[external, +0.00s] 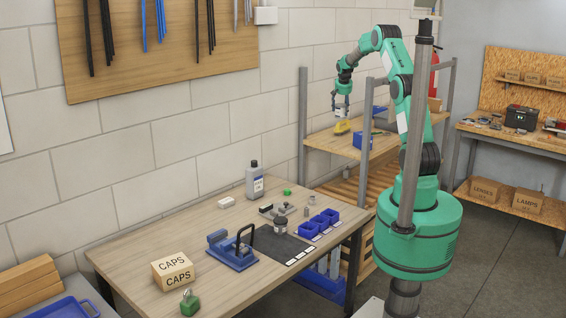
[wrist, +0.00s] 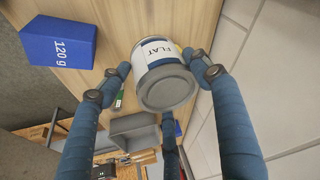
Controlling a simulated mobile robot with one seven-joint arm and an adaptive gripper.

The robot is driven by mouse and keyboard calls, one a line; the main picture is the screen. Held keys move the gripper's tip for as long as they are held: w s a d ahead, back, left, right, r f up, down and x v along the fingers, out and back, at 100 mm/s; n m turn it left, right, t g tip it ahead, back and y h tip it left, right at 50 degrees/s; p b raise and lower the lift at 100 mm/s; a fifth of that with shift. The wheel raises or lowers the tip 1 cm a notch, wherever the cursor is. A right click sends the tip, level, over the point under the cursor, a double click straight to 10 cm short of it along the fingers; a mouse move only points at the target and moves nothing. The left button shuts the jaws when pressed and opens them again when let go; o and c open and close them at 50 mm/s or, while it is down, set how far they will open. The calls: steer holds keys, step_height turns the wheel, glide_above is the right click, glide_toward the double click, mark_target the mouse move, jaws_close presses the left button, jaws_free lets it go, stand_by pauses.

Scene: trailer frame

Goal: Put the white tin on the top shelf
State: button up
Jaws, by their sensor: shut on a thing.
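The white tin (wrist: 161,65), with a grey lid and a label reading FLAT, is between the blue fingers of my gripper (wrist: 160,78) in the wrist view. My gripper is shut on it. In the external view my gripper (external: 341,103) hangs over the top shelf (external: 322,141), a wooden board on a grey metal rack. The tin is too small there to make out clearly. I cannot tell whether it touches the board.
A blue box (wrist: 59,41) marked 120 g stands on the shelf; a blue box (external: 362,140) shows there in the external view. A yellow item (external: 342,127) lies below my gripper. A grey bin (wrist: 133,131) is nearby. The workbench (external: 130,240) holds several tools.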

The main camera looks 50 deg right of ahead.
mark_target(341, 116)
step_height(341, 116, down, 4)
steer(key=shift+r, duration=0.1)
steer(key=shift+f, duration=0.55)
step_height(341, 116, down, 6)
stand_by(0.4)
steer(key=shift+f, duration=0.2)
steer(key=shift+f, duration=1.8)
steer(key=o, duration=1.5)
steer(key=shift+f, duration=0.1)
steer(key=shift+c, duration=0.2)
